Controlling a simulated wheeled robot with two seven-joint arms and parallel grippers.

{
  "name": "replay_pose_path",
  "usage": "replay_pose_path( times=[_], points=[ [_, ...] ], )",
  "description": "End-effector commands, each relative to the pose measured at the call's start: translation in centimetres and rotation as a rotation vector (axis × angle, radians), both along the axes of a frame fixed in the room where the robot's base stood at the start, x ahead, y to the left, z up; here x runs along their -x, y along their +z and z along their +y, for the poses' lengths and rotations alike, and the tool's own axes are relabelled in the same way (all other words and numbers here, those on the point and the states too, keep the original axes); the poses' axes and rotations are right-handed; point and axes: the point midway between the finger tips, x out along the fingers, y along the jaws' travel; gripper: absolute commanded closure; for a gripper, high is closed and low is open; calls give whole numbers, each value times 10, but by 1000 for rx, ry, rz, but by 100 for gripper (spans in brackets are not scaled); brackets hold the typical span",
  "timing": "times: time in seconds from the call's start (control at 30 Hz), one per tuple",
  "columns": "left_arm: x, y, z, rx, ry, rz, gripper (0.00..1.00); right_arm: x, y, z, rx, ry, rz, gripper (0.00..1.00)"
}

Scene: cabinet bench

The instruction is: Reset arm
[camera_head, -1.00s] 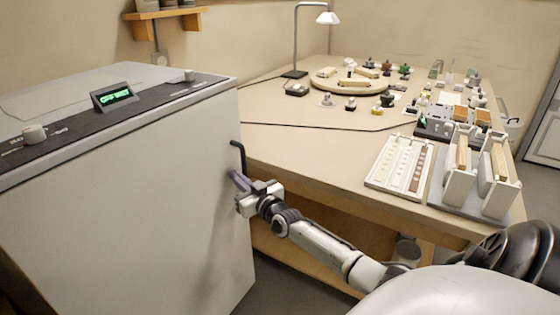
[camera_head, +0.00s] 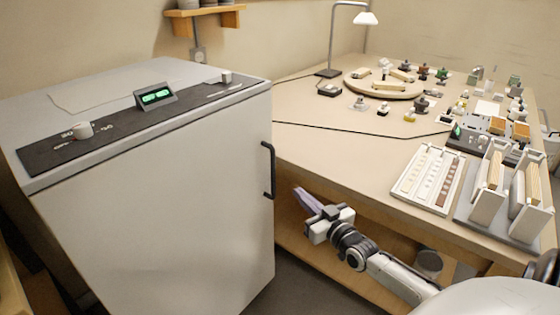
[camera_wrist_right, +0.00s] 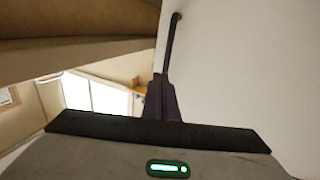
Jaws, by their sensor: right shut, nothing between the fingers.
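My right gripper (camera_head: 308,201) is shut and empty, with its purple-grey fingers together. It is in front of the table's front edge, to the right of the cabinet's black handle (camera_head: 268,170) and apart from it. In the right wrist view the shut fingers (camera_wrist_right: 162,100) point toward the black handle (camera_wrist_right: 173,45) on the pale cabinet front. The grey-white cabinet (camera_head: 150,215) stands at the left with its door shut. My left gripper is not in view.
The table (camera_head: 330,155) lies just behind and beside my right gripper. On it are a sample tray (camera_head: 427,178), a rack with white uprights (camera_head: 510,190), a round wooden board (camera_head: 355,88) and a lamp (camera_head: 345,30). A pot (camera_head: 428,262) sits below the tabletop.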

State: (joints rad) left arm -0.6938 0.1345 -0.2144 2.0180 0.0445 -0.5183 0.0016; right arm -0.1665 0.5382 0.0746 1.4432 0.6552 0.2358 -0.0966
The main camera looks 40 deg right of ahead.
Motion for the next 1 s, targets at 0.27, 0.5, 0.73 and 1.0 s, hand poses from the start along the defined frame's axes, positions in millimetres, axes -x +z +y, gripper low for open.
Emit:
replay_pose_path(
  times=[0.27,0.5,0.73,1.0],
  points=[
    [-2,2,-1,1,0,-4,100,2,-1,2,-1,3,4,100],
    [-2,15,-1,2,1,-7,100,34,-52,81,-19,115,179,100],
    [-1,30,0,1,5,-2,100,125,-111,217,-41,287,483,100],
    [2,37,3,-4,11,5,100,223,-121,316,-51,379,739,100]
  ],
)
